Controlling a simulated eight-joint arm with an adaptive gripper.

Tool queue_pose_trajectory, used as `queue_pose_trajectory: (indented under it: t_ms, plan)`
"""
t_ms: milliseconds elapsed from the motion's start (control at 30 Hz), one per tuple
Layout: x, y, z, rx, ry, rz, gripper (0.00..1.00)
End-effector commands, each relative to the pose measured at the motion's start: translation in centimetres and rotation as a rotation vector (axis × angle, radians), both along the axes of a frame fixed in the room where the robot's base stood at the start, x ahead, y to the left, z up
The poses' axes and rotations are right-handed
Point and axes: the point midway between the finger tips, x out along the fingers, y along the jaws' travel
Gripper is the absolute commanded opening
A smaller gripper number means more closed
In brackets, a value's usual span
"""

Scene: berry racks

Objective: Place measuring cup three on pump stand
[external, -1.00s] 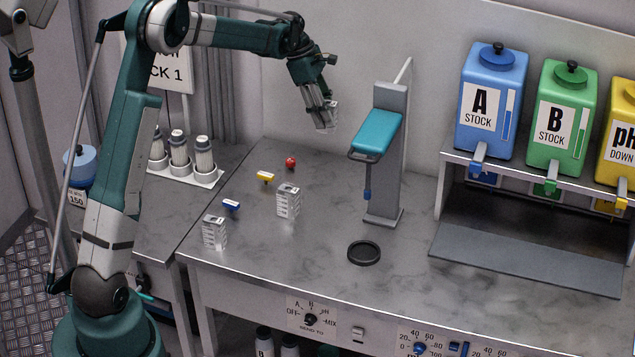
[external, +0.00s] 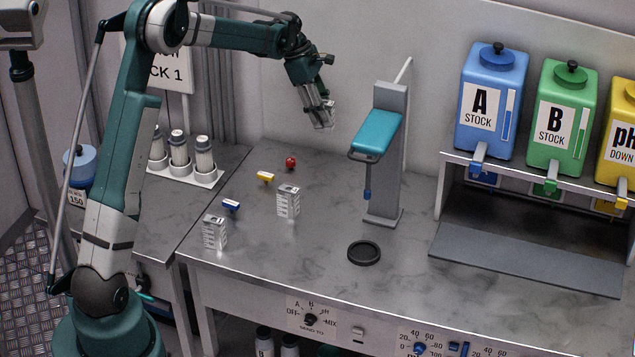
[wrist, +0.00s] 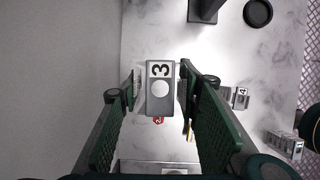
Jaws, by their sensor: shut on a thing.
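My gripper (external: 316,104) is high above the rear of the bench, left of the grey pump stand (external: 388,165). It is shut on measuring cup three (wrist: 160,92), a clear-grey block with a black 3 on its top face. The cup sits between the green finger pads in the wrist view and shows small at the fingertips in the external view (external: 327,115). The pump stand is a grey column with a teal head (external: 375,135) and a blue nozzle. A dark round dish (external: 364,252) lies on the bench in front of it.
Two other measuring cups (external: 288,201) (external: 215,232) stand at the bench's left side. Small blue (external: 231,205), yellow (external: 265,176) and red (external: 290,162) pieces lie near them. Stock tanks (external: 491,100) stand on a shelf at right.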

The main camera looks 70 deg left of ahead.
Motion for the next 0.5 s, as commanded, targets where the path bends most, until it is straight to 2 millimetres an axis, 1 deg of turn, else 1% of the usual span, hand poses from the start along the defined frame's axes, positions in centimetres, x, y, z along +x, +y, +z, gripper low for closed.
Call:
queue_pose_trajectory:
  t_ms: [167, 267, 300, 367, 500]
  plan:
    - [-1.3, 2.9, -1.1, 0.001, 0.001, 0.055, 0.21]
    - [-2.4, 5.3, -2.0, 0.001, 0.001, 0.102, 0.21]
    - [-3.0, 6.5, -2.4, 0.002, 0.001, 0.125, 0.21]
    - [-3.9, 8.2, -3.1, 0.003, 0.002, 0.160, 0.21]
    - [-6.4, 12.6, -4.7, 0.002, 0.003, 0.250, 0.21]
